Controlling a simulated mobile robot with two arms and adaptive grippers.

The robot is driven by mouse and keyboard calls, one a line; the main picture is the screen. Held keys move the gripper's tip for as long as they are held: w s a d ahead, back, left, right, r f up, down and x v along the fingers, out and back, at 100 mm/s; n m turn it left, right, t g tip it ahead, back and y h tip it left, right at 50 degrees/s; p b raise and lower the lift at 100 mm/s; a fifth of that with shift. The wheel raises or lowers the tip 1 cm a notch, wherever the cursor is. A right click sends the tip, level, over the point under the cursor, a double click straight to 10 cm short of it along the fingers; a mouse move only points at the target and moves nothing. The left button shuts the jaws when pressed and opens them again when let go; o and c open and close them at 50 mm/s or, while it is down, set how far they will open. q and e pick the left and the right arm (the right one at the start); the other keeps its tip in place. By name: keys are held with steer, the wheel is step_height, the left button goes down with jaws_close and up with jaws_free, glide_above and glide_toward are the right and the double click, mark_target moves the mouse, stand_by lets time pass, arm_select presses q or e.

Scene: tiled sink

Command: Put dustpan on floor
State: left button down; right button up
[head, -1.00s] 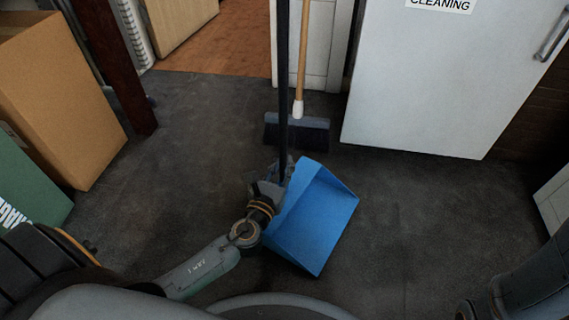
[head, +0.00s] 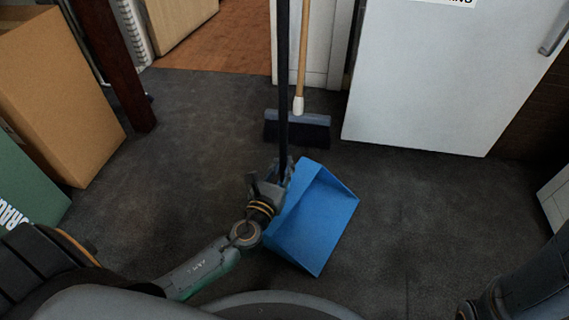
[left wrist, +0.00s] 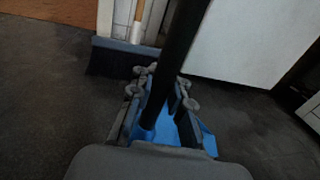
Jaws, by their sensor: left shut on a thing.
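The blue dustpan (head: 318,222) has a long dark upright handle (head: 284,95). My left gripper (head: 284,172) is shut on the handle low down, close above the pan. In the left wrist view the dark handle (left wrist: 178,65) passes between the fingers (left wrist: 160,95), and part of the blue pan (left wrist: 190,135) shows behind them. The pan is over the dark floor (head: 400,200); I cannot tell whether it touches it. A part of my right arm shows at the bottom right, but its gripper is not in view.
A broom (head: 297,128) with a wooden stick stands behind the dustpan. A white cabinet (head: 440,80) is at the right back. A cardboard box (head: 60,95) and a green box (head: 25,185) are at the left. The floor between them is clear.

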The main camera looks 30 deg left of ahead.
mark_target(282, 143)
arm_select(q)
steer(key=shift+f, duration=0.15)
steer(key=c, duration=1.3)
jaws_free()
steer(key=shift+o, duration=0.6)
step_height(282, 143, up, 10)
